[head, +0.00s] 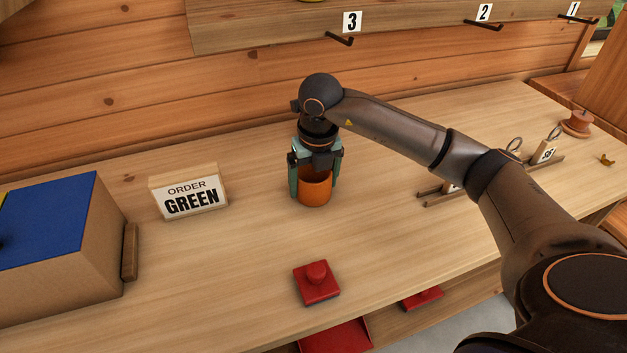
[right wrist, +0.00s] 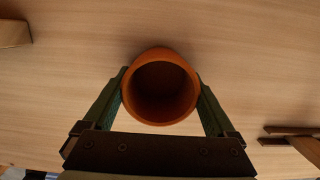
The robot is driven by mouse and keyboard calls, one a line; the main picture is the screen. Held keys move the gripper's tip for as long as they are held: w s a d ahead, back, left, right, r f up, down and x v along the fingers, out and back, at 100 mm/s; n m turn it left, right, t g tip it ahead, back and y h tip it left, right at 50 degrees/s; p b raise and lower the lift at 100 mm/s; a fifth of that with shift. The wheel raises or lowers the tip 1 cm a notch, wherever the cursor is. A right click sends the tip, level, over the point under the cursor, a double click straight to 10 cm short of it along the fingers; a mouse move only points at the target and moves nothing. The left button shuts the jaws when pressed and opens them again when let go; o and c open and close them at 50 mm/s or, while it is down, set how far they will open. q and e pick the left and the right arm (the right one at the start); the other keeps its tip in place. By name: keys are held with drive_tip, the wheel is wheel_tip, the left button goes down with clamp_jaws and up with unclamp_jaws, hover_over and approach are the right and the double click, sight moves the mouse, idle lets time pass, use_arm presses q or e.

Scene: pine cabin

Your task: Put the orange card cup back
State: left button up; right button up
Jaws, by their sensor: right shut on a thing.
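The orange cup (head: 315,191) stands upright on the pale wooden worktop, near its middle. My right gripper (head: 315,183) comes down over it from above, with one teal finger on each side, shut on the cup. In the right wrist view the cup (right wrist: 160,90) shows its round open mouth, and the inside looks dark and empty. The fingers of my right gripper (right wrist: 162,95) touch its left and right walls. Whether the cup's base touches the worktop is hard to tell. My left gripper is not in view.
An order sign reading GREEN (head: 190,191) stands left of the cup. A box with a blue top (head: 50,222) is at far left. A red knobbed block (head: 317,283) lies in front. Numbered tags on a rack (head: 543,152) and a wooden spool (head: 577,123) are at right. Hooks (head: 340,39) line the wall.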

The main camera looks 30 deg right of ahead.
drive_tip(key=shift+f, duration=0.1)
drive_tip(key=o, duration=1.1)
wheel_tip(320, 180, up, 12)
drive_tip(key=s+p, duration=0.1)
drive_tip(key=shift+s+a, duration=0.25)
drive_tip(key=shift+s, duration=0.1)
